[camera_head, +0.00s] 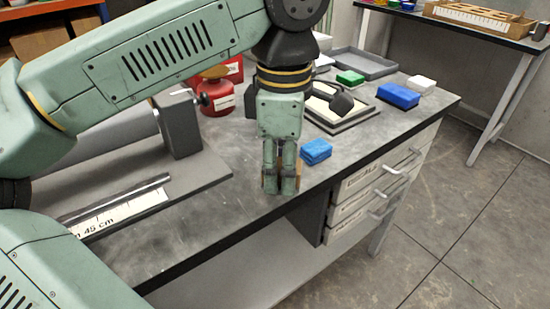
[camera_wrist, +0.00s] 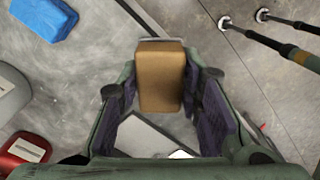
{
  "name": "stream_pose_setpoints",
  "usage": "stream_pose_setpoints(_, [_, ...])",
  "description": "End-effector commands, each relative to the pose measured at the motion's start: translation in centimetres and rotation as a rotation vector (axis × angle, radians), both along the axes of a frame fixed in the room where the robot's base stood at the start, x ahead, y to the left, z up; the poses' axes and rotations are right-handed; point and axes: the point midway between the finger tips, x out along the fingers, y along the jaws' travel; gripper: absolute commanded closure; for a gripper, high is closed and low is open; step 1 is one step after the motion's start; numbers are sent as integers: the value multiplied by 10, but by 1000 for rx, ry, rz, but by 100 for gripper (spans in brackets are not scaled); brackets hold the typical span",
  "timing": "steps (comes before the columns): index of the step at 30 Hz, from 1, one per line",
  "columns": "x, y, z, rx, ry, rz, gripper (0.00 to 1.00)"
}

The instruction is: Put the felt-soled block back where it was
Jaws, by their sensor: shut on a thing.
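My gripper (camera_head: 281,184) points down over the front part of the grey workbench (camera_head: 215,205). It is shut on a tan-brown block (camera_wrist: 161,78), which sits between the two fingers in the wrist view. In the head view only a narrow brown strip of this block (camera_head: 299,173) shows beside the fingers. No felt sole is visible on it. I cannot tell whether its underside touches the bench. A blue block (camera_head: 316,151) lies on the bench just right of my gripper; it also shows at the upper left of the wrist view (camera_wrist: 44,16).
A red can (camera_head: 217,97) and a grey machine with a scale (camera_head: 118,212) stand to the left. Behind are a framed board (camera_head: 350,124), a green block (camera_head: 350,77), a larger blue block (camera_head: 398,96), a white block (camera_head: 421,84) and a grey tray (camera_head: 362,64). Drawers are below the front edge.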

Motion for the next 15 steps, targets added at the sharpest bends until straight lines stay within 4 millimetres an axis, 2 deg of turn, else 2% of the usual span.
stream_pose_setpoints(3, [28, 5, 0, -1, 2, 1, 90])
stream_pose_setpoints(6, [45, 9, -2, -1, 1, 1, 90])
stream_pose_setpoints(11, [56, 11, -6, 0, 0, -1, 90])
stream_pose_setpoints(15, [55, 12, -18, 1, 3, -2, 90])
